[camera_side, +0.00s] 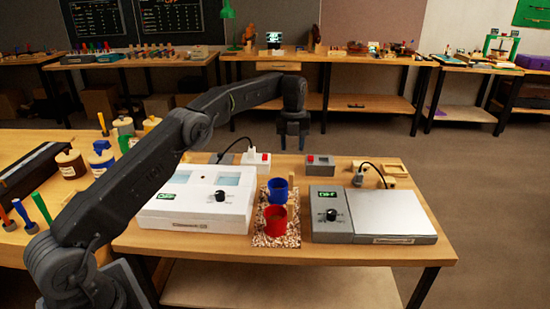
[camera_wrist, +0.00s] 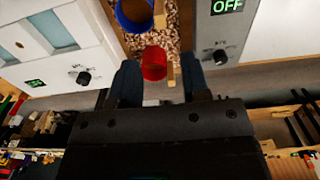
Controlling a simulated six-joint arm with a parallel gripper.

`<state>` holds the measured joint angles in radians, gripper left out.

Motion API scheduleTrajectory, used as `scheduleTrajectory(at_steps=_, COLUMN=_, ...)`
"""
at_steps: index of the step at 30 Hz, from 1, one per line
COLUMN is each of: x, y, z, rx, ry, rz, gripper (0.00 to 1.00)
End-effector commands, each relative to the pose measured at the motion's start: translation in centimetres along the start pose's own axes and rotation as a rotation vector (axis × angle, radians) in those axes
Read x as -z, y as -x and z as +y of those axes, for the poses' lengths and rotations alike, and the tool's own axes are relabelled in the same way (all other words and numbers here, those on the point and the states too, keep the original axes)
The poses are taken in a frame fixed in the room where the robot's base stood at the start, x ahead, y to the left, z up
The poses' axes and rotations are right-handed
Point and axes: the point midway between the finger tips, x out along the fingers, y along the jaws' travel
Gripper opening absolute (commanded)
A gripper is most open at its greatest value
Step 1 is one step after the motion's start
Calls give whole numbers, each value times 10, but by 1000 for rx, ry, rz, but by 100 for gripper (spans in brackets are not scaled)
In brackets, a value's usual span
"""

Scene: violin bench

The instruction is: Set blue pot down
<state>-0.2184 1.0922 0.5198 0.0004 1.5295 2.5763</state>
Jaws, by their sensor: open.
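The blue pot (camera_side: 278,190) stands on a speckled cork-like mat (camera_side: 262,238) between two devices. The red pot (camera_side: 275,218) stands on the same mat, nearer the side camera. Both are upright, and each has a light wooden handle. In the wrist view the blue pot (camera_wrist: 134,14) is at the top edge, partly cut off, and the red pot (camera_wrist: 154,63) is below it. My gripper (camera_side: 293,143) hangs above and behind the mat, apart from both pots. In the wrist view its fingers (camera_wrist: 158,82) are spread and hold nothing.
A white device (camera_side: 170,213) with an OFF display and knob is left of the mat. A grey hot plate (camera_side: 395,212), also showing OFF, is right. Behind them are switch boxes (camera_side: 320,164) with cables. Jars (camera_side: 70,163) and tools crowd the left bench.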

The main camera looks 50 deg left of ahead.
Motion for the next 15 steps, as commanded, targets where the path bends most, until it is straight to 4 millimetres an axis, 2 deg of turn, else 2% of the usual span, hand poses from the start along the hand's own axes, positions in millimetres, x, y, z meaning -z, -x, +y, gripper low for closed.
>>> scheduleTrajectory(at_steps=4, x=1, y=4, z=0, rx=1, ry=6, rz=-2, gripper=43)
scheduleTrajectory(at_steps=7, x=6, y=17, z=-1, rx=9, ry=57, rz=-12, gripper=43)
scheduleTrajectory(at_steps=11, x=27, y=57, z=0, rx=37, ry=236, rz=-43, gripper=43)
scheduleTrajectory(at_steps=15, x=66, y=107, z=8, rx=90, ry=513, rz=-75, gripper=43)
